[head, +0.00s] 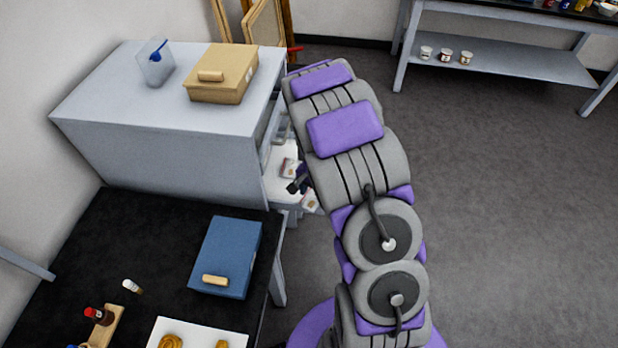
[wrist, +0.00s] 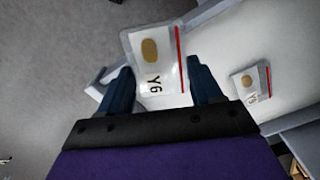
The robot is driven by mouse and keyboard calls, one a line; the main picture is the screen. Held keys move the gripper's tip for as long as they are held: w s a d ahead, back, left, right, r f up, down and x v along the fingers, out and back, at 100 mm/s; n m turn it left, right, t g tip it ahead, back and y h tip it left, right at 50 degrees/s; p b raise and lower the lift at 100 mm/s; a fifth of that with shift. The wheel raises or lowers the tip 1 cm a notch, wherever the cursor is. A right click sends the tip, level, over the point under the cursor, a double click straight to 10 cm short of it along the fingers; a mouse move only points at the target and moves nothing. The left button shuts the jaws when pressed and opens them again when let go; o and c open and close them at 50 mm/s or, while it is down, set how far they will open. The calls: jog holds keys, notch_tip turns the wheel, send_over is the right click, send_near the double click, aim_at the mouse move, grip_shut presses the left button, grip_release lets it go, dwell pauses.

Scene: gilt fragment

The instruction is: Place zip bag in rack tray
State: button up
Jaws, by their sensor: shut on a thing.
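My gripper (wrist: 161,88) is shut on a clear zip bag (wrist: 152,62), seen in the wrist view. The bag has a red strip along one edge, a brown-gold fragment and a label that seems to read Y6. The white rack tray (wrist: 225,45) lies below and to the right, with a second zip bag (wrist: 251,86) on it. The held bag is over the tray's left edge in this view; its height is hard to tell. In the head view the tray (head: 283,187) sticks out from the grey cabinet, partly hidden by my arm, with small bags on it.
A black table (head: 150,235) in front carries a blue box (head: 226,258) and small items. Open floor (head: 500,200) lies to the right.

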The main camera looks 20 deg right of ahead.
jog(key=w+d, duration=0.1)
jog(key=w, duration=0.1)
jog(key=w+d+b, duration=0.1)
jog(key=w, duration=0.5)
jog(key=shift+w+d+f+b, duration=0.1)
jog(key=shift+d+f+b, duration=0.2)
jog(key=shift+d+f, duration=0.1)
notch_tip(320, 180, down, 4)
jog(key=shift+r+b, duration=0.15)
jog(key=shift+b, duration=0.55)
jog(key=shift+r, duration=0.1)
jog(key=o, duration=0.7)
